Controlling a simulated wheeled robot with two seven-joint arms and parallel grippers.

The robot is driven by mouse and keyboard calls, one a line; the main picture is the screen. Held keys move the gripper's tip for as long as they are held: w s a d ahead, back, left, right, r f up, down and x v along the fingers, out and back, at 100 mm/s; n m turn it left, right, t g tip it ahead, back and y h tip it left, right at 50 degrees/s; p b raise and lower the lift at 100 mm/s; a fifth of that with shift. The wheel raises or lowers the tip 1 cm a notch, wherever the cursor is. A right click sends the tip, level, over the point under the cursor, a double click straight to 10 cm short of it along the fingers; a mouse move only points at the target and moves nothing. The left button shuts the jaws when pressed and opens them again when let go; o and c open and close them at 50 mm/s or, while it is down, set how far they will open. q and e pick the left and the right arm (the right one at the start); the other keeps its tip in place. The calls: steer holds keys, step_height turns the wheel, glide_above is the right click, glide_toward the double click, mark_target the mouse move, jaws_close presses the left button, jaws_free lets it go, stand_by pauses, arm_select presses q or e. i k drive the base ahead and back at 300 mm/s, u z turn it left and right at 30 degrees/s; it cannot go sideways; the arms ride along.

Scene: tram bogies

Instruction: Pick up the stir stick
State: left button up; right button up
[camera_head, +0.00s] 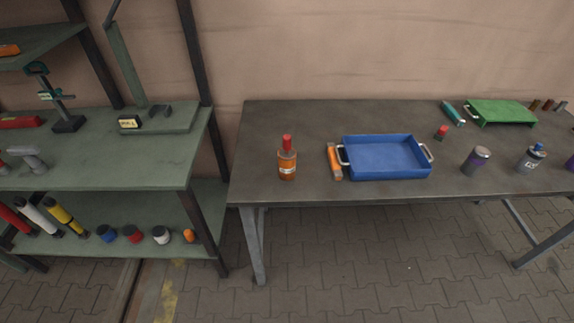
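I cannot make out a stir stick for certain in the head view. A slim orange and grey item (334,162) lies on the dark table (290,118), close to the left side of a blue tray (385,157); I cannot tell exactly what it is. The blue tray has metal handles and looks empty. Neither of my grippers is in view.
An orange bottle (287,163) with a red cap stands left of the tray. A grey can (475,161), a spray can (531,159) and a green tray (500,111) are at the right. A green shelf (110,160) with tools and jars stands left. Paved floor (370,260) lies clear in front.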

mark_target(286, 138)
steer(key=k, duration=1.3)
steer(key=z, duration=0.45)
steer(key=i, duration=0.3)
steer(key=z, duration=0.75)
steer(key=i, duration=1.3)
steer(key=u, duration=0.6)
